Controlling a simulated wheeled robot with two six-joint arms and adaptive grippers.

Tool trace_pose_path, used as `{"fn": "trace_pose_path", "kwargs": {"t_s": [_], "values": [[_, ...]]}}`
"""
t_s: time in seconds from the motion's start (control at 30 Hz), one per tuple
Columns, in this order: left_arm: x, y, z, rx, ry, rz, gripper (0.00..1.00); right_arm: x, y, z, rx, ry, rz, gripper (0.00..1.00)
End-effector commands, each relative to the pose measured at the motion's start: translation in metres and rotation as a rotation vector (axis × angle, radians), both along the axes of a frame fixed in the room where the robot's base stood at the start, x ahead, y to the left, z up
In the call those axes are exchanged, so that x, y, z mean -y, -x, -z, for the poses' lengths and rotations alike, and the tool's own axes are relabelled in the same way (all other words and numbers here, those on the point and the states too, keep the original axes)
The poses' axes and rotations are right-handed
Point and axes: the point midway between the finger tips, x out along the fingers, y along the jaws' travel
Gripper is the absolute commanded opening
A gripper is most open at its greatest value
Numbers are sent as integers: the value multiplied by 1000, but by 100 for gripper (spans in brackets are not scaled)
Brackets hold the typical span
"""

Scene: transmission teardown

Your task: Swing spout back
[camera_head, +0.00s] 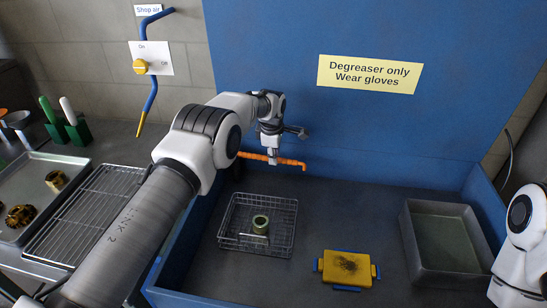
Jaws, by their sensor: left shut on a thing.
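The orange spout (289,162) runs sideways in front of the blue back wall, with its short bent tip at the right. The spout's left end is partly hidden behind my left arm. Part of my right arm shows at the right edge; its gripper is out of view.
In the blue-walled basin stand a wire basket (226,222) with a greenish ring (260,224), a yellow brush block (347,267) and a grey tray (410,225). At left are a wire rack (85,215), a parts tray (28,235) and a yellow air knob (140,66).

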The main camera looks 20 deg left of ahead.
Motion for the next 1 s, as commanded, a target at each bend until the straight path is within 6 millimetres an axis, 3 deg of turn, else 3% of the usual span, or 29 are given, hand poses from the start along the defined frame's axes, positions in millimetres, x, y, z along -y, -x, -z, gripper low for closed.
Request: {"fn": "trace_pose_path", "kwargs": {"t_s": [0.17, 0.2, 0.27, 0.67, 1.0], "values": [[0, 1, 2, -4, -1, 0, 0, 0, 0, 0, 0, 0, 0, 40], [0, 1, 2, -4, -1, 0, 26, 0, 0, 0, 0, 0, 0, 40], [0, 1, 2, -3, 0, 0, 44, 0, 0, 0, 0, 0, 0, 40], [0, 2, -9, 0, 0, 1, 44, 0, 0, 0, 0, 0, 0, 40], [1, 17, -87, 0, 0, 1, 44, 0, 0, 0, 0, 0, 0, 40]]}}
